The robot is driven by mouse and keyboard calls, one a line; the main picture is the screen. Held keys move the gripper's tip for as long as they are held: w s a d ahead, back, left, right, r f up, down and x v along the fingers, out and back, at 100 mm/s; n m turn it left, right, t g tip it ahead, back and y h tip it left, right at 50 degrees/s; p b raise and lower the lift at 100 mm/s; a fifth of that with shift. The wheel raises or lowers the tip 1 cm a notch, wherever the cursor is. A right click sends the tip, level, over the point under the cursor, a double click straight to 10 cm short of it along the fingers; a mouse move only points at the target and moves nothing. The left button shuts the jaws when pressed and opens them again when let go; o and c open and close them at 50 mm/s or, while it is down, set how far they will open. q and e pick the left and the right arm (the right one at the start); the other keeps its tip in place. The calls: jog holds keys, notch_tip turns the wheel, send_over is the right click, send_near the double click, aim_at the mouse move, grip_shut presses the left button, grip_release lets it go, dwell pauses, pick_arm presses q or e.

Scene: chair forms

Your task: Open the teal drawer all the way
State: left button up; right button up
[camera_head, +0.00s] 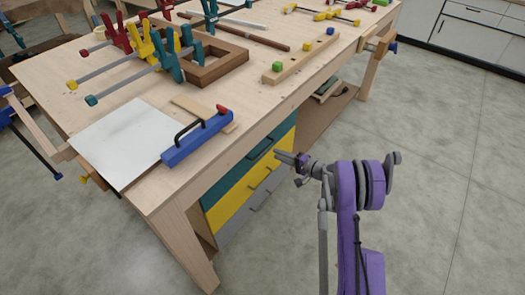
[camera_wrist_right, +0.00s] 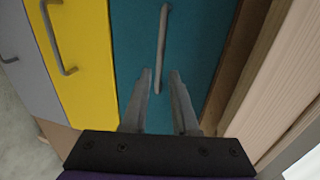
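The teal drawer (camera_head: 222,188) is the top one in a drawer unit under the workbench, and its front looks flush with the drawers below. Its grey bar handle (camera_head: 260,150) runs along the front. In the right wrist view the teal front (camera_wrist_right: 205,45) fills the middle, and the handle (camera_wrist_right: 163,45) stands out from it. My right gripper (camera_head: 279,155) faces the drawer front from the right. In its wrist view the two fingers (camera_wrist_right: 160,80) are apart, with the handle's near end showing between them; whether they touch it I cannot tell. My left gripper is not in view.
A yellow drawer (camera_head: 240,195) and a grey drawer (camera_head: 243,217) sit below the teal one. The workbench (camera_head: 145,195) overhangs the unit, with a leg at the front. A blue tool (camera_head: 197,140) lies near its edge. The floor (camera_head: 440,160) to the right is clear.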

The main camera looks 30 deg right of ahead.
aim_at(265, 149)
jog(key=x, duration=0.7)
jog(key=shift+w+a, duration=0.15)
jog(key=shift+w, duration=0.1)
grip_shut()
dwell(1.1)
